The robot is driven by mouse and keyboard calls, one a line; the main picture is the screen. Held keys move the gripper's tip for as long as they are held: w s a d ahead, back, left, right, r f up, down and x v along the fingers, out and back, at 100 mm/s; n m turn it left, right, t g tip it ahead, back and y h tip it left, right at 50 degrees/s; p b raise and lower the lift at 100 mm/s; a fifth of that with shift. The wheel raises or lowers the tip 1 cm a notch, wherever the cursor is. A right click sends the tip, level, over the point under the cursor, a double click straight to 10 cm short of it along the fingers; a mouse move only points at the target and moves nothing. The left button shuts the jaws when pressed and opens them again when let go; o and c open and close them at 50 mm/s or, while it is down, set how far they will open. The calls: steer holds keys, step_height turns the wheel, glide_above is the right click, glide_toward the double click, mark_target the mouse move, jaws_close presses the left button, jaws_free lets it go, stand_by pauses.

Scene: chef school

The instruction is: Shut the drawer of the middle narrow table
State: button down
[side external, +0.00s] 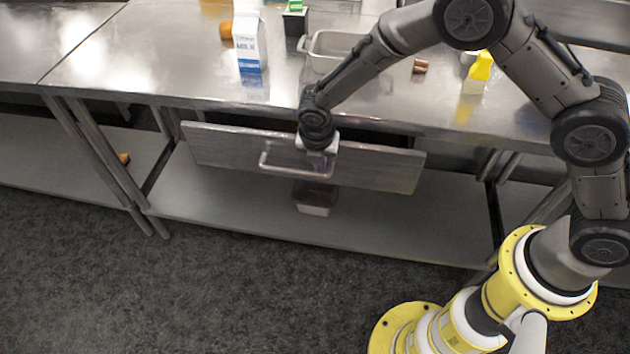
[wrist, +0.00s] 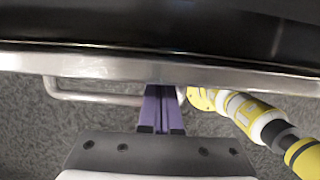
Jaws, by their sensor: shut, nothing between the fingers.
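The metal drawer (side external: 225,147) of the middle narrow table (side external: 180,70) is pulled out; a dark gap shows behind its front panel. In the wrist view the drawer's front rim (wrist: 70,62) runs across the picture, with the dark interior above it. Its bar handle (side external: 270,168) is on the outer face, and it also shows in the wrist view (wrist: 95,97). My gripper (side external: 318,170) points down at the front panel, near the handle's right part. Its purple fingers (wrist: 162,92) are shut and empty, overlapping the handle in view; contact cannot be told.
A container (side external: 315,198) sits on the lower shelf (side external: 210,195). The floor (side external: 200,290) in front is clear.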

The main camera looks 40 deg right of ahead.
steer(key=shift+w+d, duration=0.65)
